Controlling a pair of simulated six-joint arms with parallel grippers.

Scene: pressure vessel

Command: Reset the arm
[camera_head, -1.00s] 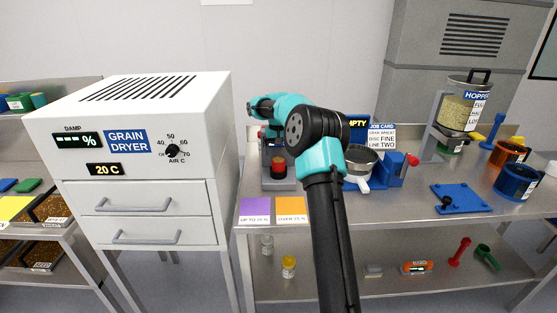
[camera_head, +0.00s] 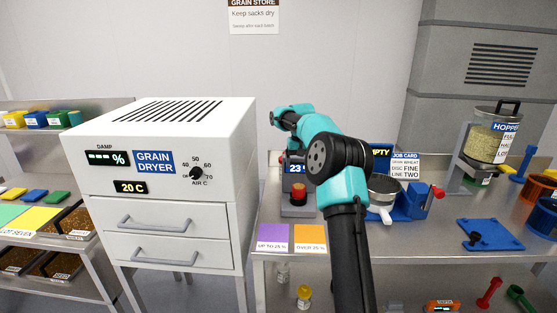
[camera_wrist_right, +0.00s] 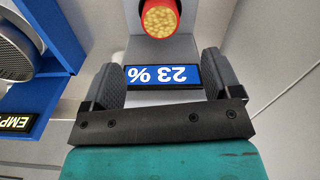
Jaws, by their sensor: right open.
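My right arm, teal and black, rises from the bottom of the head view and bends left over the bench. Its gripper (camera_head: 274,117) is small and partly hidden there, above a grey meter (camera_head: 299,211). In the right wrist view the gripper (camera_wrist_right: 160,80) has its two dark fingers apart with nothing held between them. The meter's display (camera_wrist_right: 163,76) reads 23 % upside down between the fingers. A red cup of grain (camera_wrist_right: 159,19) sits in the meter beyond the display. My left gripper is not in view.
A white grain dryer (camera_head: 165,200) stands left of the bench. Purple (camera_head: 274,235) and orange (camera_head: 311,235) cards lie at the bench's front edge. A blue unit with a metal bowl (camera_head: 383,193), a blue plate (camera_head: 490,235) and a hopper (camera_head: 497,137) stand right of my arm.

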